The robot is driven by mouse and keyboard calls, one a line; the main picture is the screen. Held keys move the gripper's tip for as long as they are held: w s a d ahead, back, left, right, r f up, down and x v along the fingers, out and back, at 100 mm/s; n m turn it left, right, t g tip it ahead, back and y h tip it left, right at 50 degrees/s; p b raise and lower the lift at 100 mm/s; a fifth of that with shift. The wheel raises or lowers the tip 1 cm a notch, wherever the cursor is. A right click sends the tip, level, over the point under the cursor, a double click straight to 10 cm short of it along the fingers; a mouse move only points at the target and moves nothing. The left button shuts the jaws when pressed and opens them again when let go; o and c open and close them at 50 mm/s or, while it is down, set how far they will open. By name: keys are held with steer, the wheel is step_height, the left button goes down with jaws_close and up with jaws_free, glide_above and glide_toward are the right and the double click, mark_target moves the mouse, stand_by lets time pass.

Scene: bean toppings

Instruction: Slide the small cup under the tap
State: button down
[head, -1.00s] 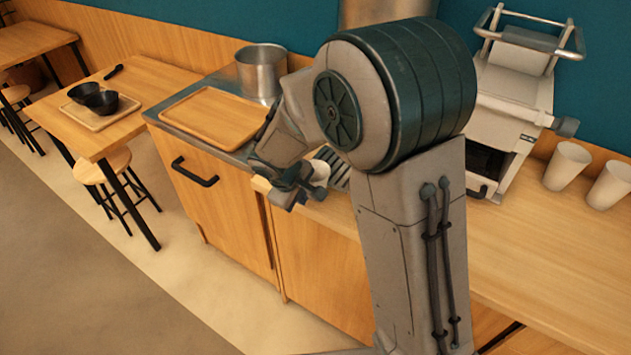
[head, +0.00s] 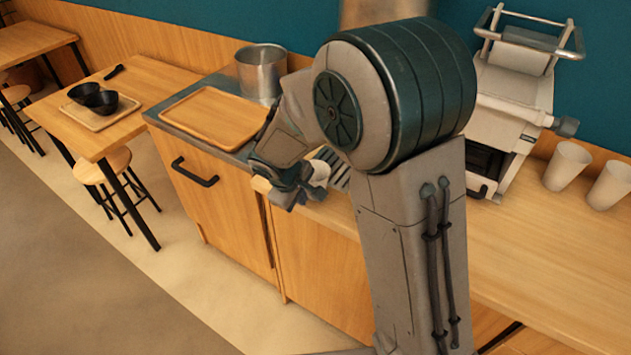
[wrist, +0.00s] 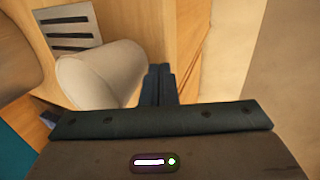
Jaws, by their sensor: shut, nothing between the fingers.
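The small cup (head: 321,173) is pale and mostly hidden behind my gripper in the head view. In the wrist view the cup (wrist: 103,76) is large, just left of my fingers, with its side very close to them. I cannot tell whether they touch. My gripper (wrist: 160,70) is shut and empty, beside the cup, not around it. In the head view my gripper (head: 283,200) is at the counter's front edge. A slotted metal grate (wrist: 70,28) lies beyond the cup; it also shows in the head view (head: 336,166). The tap cannot be made out.
A metal pot (head: 261,73) and a wooden tray (head: 213,117) stand left of my arm. A grey machine (head: 510,100) and two pale cups (head: 567,165) are to the right. A brown rounded thing (wrist: 15,50) is close at the wrist view's left edge.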

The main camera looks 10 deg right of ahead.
mark_target(318, 176)
steer(key=shift+w+d, duration=0.1)
stand_by(0.3)
steer(key=shift+w+d+p, duration=0.45)
steer(key=shift+w+d, duration=0.65)
steer(key=shift+w, duration=0.35)
steer(key=shift+w+d+p, duration=0.45)
steer(key=shift+w+d, duration=0.65)
steer(key=shift+w, duration=0.4)
steer(key=shift+w+d+p, duration=0.45)
steer(key=shift+w+d, duration=0.65)
steer(key=shift+w, duration=0.35)
steer(key=shift+s+a+f+b, duration=0.1)
steer(key=shift+s+a+b, duration=0.75)
steer(key=shift+s, duration=0.2)
steer(key=shift+s+a, duration=0.1)
steer(key=shift+s, duration=0.1)
step_height(318, 176, up, 10)
steer(key=p, duration=0.6)
steer(key=shift+p, duration=0.4)
